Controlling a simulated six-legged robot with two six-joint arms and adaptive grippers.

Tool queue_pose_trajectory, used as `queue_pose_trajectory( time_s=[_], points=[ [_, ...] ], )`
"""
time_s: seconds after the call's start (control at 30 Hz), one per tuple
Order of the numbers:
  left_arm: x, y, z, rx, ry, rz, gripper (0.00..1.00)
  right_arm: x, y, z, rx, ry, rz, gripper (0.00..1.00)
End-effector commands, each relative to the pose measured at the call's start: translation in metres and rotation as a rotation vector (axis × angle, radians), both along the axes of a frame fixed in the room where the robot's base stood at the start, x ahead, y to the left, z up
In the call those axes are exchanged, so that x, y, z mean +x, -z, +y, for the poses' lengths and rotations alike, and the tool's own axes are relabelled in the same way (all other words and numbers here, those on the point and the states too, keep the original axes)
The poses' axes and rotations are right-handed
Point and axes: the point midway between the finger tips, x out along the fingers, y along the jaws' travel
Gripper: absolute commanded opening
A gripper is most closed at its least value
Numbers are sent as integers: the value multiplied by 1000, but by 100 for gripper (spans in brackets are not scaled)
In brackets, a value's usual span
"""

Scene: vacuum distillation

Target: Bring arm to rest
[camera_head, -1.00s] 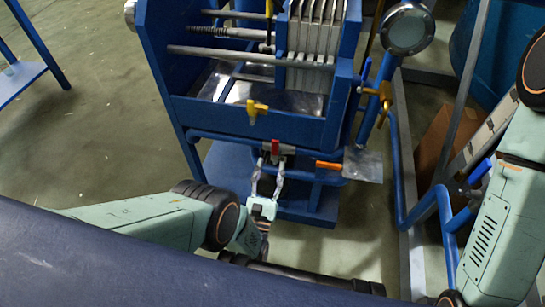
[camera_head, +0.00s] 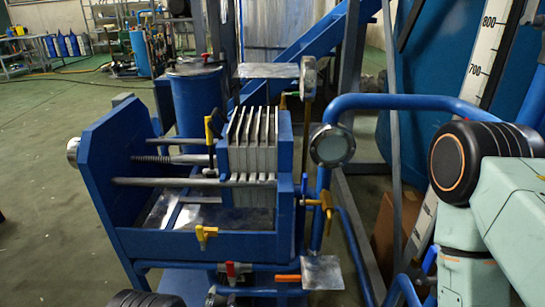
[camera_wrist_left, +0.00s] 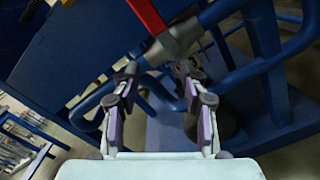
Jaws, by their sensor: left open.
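My left gripper (camera_head: 221,297) shows only at its fingertips at the bottom edge of the head view, just below a red-handled valve (camera_head: 231,270) on the blue press. In the left wrist view my left gripper (camera_wrist_left: 158,88) is open, its two fingers apart with nothing held between them. The red handle (camera_wrist_left: 148,15) and its grey metal valve body (camera_wrist_left: 175,42) lie just beyond the fingertips; I cannot tell whether they touch. A dark joint of my left arm (camera_head: 146,299) shows at the bottom left. My right arm (camera_head: 490,215) is at the right; its gripper is out of view.
The blue filter press (camera_head: 120,195) with grey plates (camera_head: 252,140) fills the middle. A yellow valve handle (camera_head: 206,233), an orange handle (camera_head: 287,278) and blue pipes (camera_head: 420,103) stick out around it. Open green floor (camera_head: 50,170) lies to the left.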

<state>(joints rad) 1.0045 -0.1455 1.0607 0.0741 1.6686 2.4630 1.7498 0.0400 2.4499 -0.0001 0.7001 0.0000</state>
Motion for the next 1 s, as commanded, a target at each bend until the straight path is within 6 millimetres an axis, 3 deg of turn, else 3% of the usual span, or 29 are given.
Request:
queue_pose_trajectory(
  time_s=[0.27, 0.47, 0.77, 1.0],
  points=[
    [-28, 21, 34, 655, 102, 351, 43, 0, -11, 0, 0, 0, 0, 40],
    [-73, 23, 57, 1085, 310, 568, 43, 0, -18, 0, 0, 0, 0, 40],
    [-176, -5, 82, 1600, 844, 765, 43, 0, -28, 0, 0, 0, 0, 40],
    [-274, -55, 88, 1832, 1412, 723, 43, 0, -35, 0, 0, 0, 0, 40]
  ],
)
